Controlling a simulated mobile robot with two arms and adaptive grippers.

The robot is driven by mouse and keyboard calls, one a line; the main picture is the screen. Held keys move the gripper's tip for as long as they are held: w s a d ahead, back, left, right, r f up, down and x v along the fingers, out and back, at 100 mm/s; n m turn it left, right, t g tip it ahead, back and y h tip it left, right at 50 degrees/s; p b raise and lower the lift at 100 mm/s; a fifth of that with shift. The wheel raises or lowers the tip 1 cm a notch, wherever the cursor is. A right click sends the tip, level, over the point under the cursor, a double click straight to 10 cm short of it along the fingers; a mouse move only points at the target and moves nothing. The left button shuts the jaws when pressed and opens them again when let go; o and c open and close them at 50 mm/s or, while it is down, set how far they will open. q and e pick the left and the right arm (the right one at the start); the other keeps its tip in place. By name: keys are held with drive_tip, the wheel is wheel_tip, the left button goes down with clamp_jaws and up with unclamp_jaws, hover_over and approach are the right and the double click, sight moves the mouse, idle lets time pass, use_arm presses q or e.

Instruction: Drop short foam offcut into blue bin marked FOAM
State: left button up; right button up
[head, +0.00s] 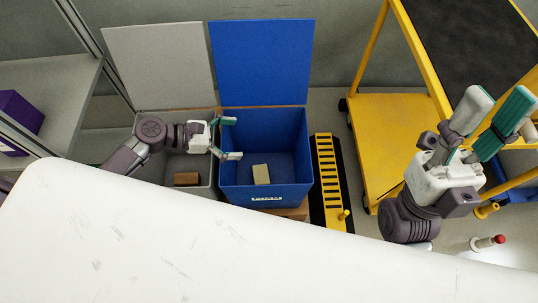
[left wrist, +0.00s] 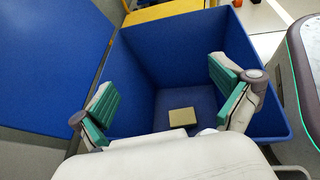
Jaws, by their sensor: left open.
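The blue bin (head: 262,191) stands with its lid (head: 262,62) raised behind it. The white label on its front is too small to read. A short tan block, the foam offcut (head: 261,174), lies on the bin floor, touching no finger; it also shows in the left wrist view (left wrist: 182,117). My left gripper (head: 231,138) is open and empty, at the left side of the blue bin's opening and above the block. In the left wrist view its two fingers (left wrist: 161,82) are spread wide over the bin. My right gripper (head: 500,97) is raised at the right, fingers apart and empty.
A grey bin (head: 143,172) with a raised lid (head: 160,66) and a brown block (head: 187,179) inside stands left of the blue bin. A yellow slotted rack (head: 325,175) and yellow cart (head: 391,125) are to the right. A white surface (head: 170,235) fills the foreground.

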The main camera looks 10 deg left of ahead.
use_arm(q)
drive_tip(key=v, duration=0.5)
drive_tip(key=shift+a, duration=0.1)
idle(0.3)
